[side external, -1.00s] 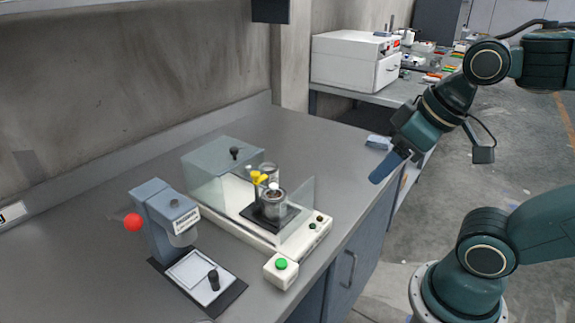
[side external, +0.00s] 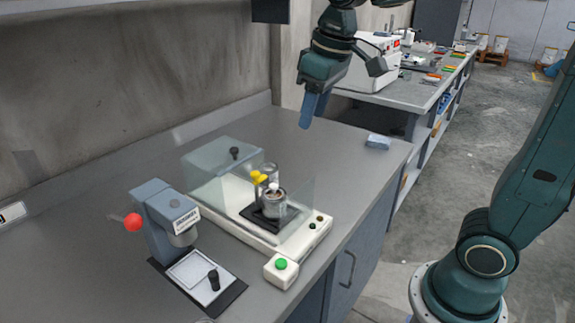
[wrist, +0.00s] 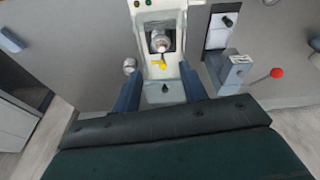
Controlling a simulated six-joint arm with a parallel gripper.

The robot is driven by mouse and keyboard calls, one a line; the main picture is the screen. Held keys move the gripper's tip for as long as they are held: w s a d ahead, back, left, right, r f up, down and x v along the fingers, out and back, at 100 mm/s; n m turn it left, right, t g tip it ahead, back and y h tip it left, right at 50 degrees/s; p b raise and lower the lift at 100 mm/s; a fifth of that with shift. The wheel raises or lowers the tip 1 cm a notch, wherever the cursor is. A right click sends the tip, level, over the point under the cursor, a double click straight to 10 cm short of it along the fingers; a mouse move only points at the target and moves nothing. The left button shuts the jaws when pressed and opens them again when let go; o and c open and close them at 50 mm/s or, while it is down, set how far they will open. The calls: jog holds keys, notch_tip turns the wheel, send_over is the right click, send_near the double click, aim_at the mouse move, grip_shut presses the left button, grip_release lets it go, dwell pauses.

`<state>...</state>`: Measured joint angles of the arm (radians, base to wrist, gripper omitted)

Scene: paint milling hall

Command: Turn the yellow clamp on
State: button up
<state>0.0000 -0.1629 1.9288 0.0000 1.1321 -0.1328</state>
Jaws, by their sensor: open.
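The yellow clamp (side external: 260,177) sits on the shaker-like bench machine (side external: 278,234), beside a metal can (side external: 274,205) that stands on its black plate. In the wrist view the yellow clamp (wrist: 159,65) lies just below the can (wrist: 161,42), near the middle. My gripper (side external: 313,112) is in the air over the back of the bench, pointing down, right of and above the clamp in the side view. In the wrist view my fingers (wrist: 161,88) are spread apart with nothing held between them. The clamp is apart from both fingers.
A clear cover (side external: 215,167) and clear panel (side external: 300,208) flank the clamp area. A green button box (side external: 281,270) stands in front. A blue-grey press (side external: 160,215) with a red-ball lever (side external: 133,222) is left.

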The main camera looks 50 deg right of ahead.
jog(key=w+f+g, duration=0.1)
jog(key=w, duration=0.7)
jog(key=n+g, duration=0.1)
jog(key=g, duration=0.1)
send_over(255, 173)
notch_tip(255, 173, down, 4)
jog(key=shift+f, duration=0.15)
notch_tip(255, 173, down, 14)
jog(key=shift+r, duration=0.1)
dwell(0.3)
grip_shut()
